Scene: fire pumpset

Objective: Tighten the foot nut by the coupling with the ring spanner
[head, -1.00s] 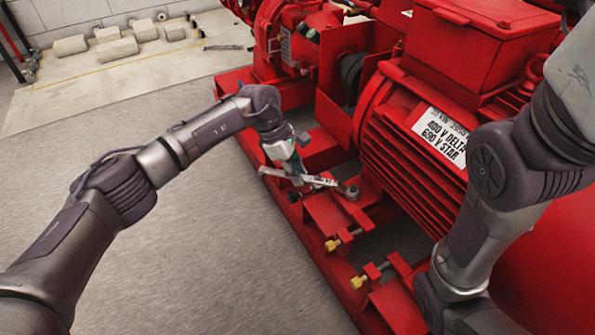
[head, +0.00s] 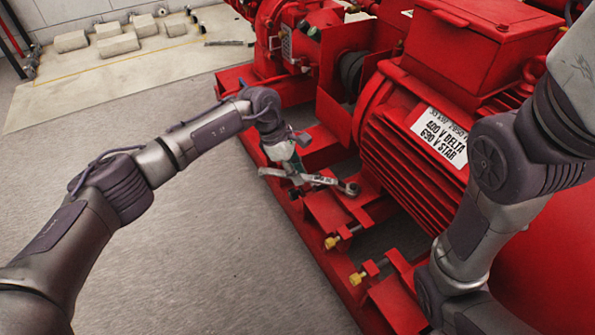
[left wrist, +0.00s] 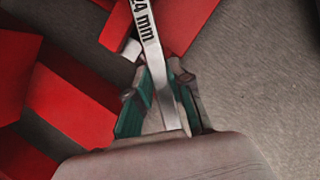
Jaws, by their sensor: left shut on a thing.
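My left gripper (head: 297,176) is shut on the ring spanner (head: 325,180) above the red base frame. The spanner's shaft also shows between the green fingers in the left wrist view (left wrist: 150,38), marked "24 mm". Its ring end (head: 352,189) points right and lies over the motor foot beside the red motor (head: 420,130). The foot nut is hidden under the ring, and I cannot tell whether the ring sits fully on it. The coupling (head: 352,72) is the dark part behind, between pump and motor. My right arm shows at the right, but its gripper is out of view.
Brass-coloured jacking bolts (head: 333,242) stick out from brackets on the red base frame (head: 312,250) in front of the spanner. The pump (head: 290,45) stands behind. Grey floor (head: 200,260) to the left is free. Concrete blocks (head: 118,45) lie far back.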

